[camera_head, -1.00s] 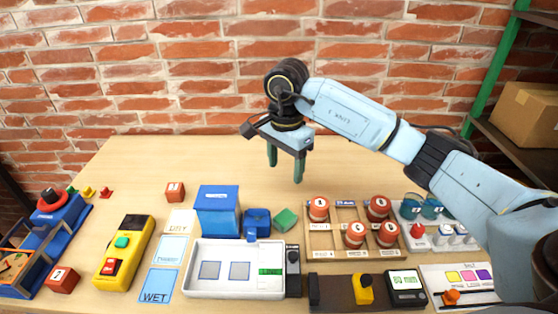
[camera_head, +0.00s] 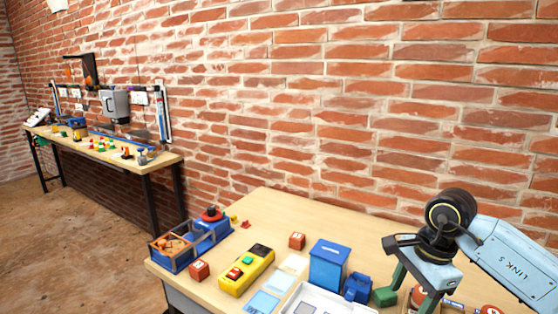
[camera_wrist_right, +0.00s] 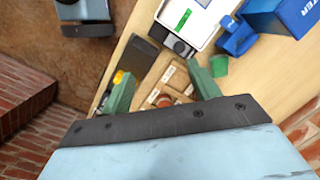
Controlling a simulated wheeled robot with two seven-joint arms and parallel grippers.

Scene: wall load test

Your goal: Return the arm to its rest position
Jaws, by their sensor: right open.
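My right arm (camera_head: 510,262) comes in from the right in the head view, light blue with black joints, bent at the wrist. Its gripper (camera_head: 412,290) points down over the right part of the table, with two green fingers apart. In the right wrist view the gripper (camera_wrist_right: 164,80) is open, with nothing held between its fingers. Below it lies a wooden tray with compartments (camera_wrist_right: 165,87). A green block (camera_head: 385,297) is beside the gripper in the picture; I cannot tell the height gap. My left gripper is not seen.
A blue box (camera_head: 328,265), a yellow control box (camera_head: 246,270), a red numbered cube (camera_head: 297,241) and a white tray (camera_head: 318,298) are on the table (camera_head: 265,215). The table's back strip is bare. Another bench (camera_head: 160,163) stands along the brick wall at left.

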